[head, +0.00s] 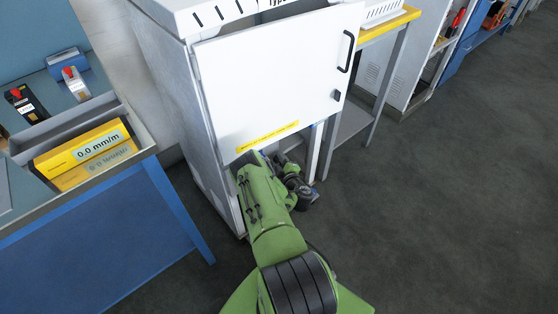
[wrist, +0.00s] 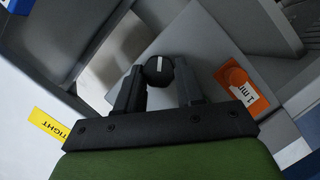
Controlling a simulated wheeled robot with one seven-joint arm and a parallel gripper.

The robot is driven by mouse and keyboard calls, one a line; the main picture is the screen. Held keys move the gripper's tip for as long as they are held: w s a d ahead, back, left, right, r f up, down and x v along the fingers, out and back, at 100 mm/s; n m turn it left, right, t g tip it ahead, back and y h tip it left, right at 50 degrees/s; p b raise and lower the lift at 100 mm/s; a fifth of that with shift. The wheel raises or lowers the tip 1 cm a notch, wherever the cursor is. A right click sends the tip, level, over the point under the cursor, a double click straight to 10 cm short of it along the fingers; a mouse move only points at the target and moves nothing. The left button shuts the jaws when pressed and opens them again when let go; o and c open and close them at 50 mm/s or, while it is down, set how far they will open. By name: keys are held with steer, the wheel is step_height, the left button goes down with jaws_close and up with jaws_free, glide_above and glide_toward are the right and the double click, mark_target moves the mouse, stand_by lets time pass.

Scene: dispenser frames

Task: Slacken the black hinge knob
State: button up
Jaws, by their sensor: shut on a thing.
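The black hinge knob (wrist: 158,70) is a small round knob with a white pointer line, at the upper middle of the wrist view. My gripper (wrist: 161,79) has one finger on each side of it and is shut on it. The pointer line runs roughly up and down in that view. In the head view my green arm reaches in under the white panel (head: 275,70) of a cabinet, and the knob is hidden there.
The cabinet's side wall (head: 165,80) stands left of my arm. A blue bench (head: 110,235) is at left, a yellow-edged table (head: 390,24) behind right. The floor at right is clear.

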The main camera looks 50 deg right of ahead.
steer(key=n, duration=0.1)
steer(key=n+t+h, duration=0.1)
steer(key=n, duration=0.1)
steer(key=n+h, duration=0.1)
steer(key=n, duration=0.1)
steer(key=shift+a+f, duration=0.1)
steer(key=shift+f, duration=0.2)
steer(key=n, duration=0.2)
steer(key=n+t, duration=0.1)
steer(key=n, duration=0.1)
steer(key=n+t, duration=0.1)
steer(key=shift+f+n+h, duration=0.25)
steer(key=shift+n+h, duration=0.15)
steer(key=o, duration=1)
steer(key=shift+o, duration=0.2)
